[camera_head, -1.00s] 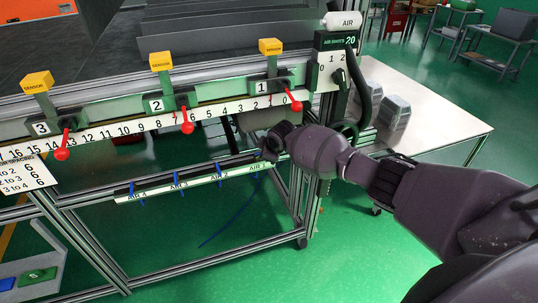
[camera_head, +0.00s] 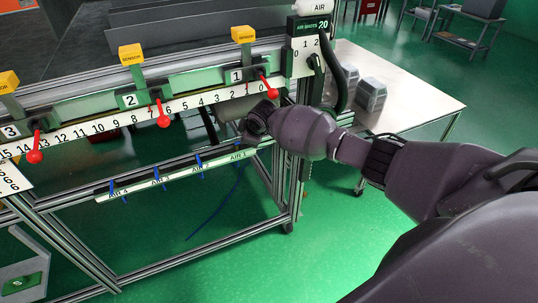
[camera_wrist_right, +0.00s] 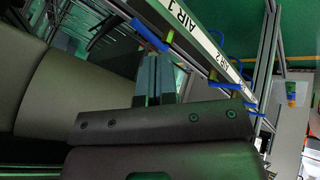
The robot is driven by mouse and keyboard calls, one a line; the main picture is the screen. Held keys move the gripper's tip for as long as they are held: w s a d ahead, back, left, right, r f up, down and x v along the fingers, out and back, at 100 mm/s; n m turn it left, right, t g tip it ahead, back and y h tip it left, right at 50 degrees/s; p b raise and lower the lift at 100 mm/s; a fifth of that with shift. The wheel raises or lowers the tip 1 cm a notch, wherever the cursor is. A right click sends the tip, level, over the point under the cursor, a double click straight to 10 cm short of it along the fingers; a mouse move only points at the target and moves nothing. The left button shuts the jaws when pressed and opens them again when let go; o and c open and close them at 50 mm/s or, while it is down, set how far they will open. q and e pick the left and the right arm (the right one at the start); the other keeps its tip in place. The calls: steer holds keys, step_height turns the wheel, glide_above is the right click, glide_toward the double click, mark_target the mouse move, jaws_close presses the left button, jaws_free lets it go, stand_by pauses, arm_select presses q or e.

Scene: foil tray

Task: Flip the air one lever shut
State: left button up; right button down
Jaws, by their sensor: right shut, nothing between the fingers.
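The white bar (camera_head: 184,173) below the rack carries the labels AIR 1 to AIR 4 and several blue levers. In the right wrist view the AIR 1 label (camera_wrist_right: 183,40) is at the top, with a blue lever (camera_wrist_right: 148,36) beside it. My right gripper (camera_wrist_right: 155,62) is shut and empty. Its fingertips show just below that lever in the picture; I cannot tell whether they touch it. In the head view my right wrist reaches the AIR 1 end of the bar and hides the fingers and this lever. My left gripper is not in view.
Red-knobbed pointers (camera_head: 163,120) and yellow sensor blocks (camera_head: 131,53) line the numbered rail above the bar. A black hose (camera_head: 339,85) hangs at the right post. A white table (camera_head: 410,95) stands at right. The green floor below the bar is open.

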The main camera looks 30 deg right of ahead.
steer(key=s+d, duration=0.1)
steer(key=s, duration=1.1)
steer(key=shift+r, duration=0.15)
